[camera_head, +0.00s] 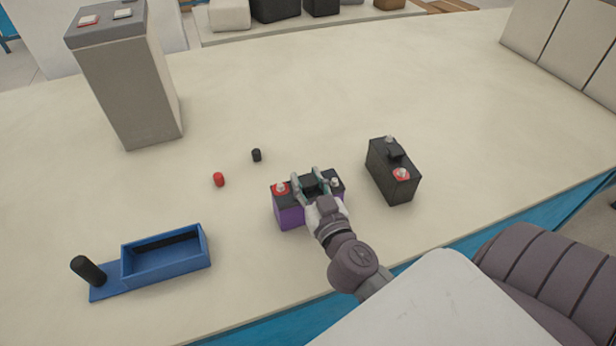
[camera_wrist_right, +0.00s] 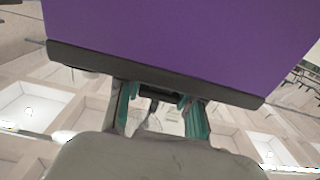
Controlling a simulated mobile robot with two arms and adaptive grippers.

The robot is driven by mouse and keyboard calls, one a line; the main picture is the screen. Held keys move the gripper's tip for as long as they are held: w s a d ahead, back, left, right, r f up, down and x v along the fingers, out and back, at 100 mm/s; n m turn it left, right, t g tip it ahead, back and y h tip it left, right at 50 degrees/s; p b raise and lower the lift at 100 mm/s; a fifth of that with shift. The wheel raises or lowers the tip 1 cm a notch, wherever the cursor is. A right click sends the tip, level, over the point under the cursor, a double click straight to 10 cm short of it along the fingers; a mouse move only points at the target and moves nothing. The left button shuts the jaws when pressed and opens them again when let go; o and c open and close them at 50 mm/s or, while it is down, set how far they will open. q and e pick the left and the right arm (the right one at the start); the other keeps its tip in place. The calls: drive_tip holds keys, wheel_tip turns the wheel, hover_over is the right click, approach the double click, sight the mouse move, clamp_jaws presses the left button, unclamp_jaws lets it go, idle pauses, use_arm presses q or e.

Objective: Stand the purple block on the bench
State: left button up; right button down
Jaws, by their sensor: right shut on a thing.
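The purple block (camera_head: 289,217) looks like a battery with a dark top, a red-ringed terminal at its left end and a grey terminal at its right. It is upright at the middle of the bench (camera_head: 430,90); whether its base touches the bench I cannot tell. My right gripper (camera_head: 312,182) is shut on the handle at the top middle of the block. In the right wrist view the purple side (camera_wrist_right: 180,40) fills the upper part, with the green-grey fingers (camera_wrist_right: 160,100) at its dark top. My left gripper is not in view.
A black battery (camera_head: 391,176) stands close to the right. A red cap (camera_head: 219,180) and a black cap (camera_head: 256,155) lie to the left. A blue tray (camera_head: 168,275) with a black post is at front left. A grey pillar (camera_head: 130,90) stands at back left.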

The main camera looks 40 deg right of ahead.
drive_tip(key=shift+r, duration=0.2)
drive_tip(key=c, duration=1.1)
unclamp_jaws()
drive_tip(key=shift+f, duration=0.25)
drive_tip(key=shift+c, duration=0.2)
drive_tip(key=o, duration=0.4)
drive_tip(key=shift+s, duration=0.1)
drive_tip(key=shift+r, duration=0.1)
drive_tip(key=shift+b+v, duration=1.05)
drive_tip(key=shift+v, duration=5)
drive_tip(key=shift+a+r, duration=0.1)
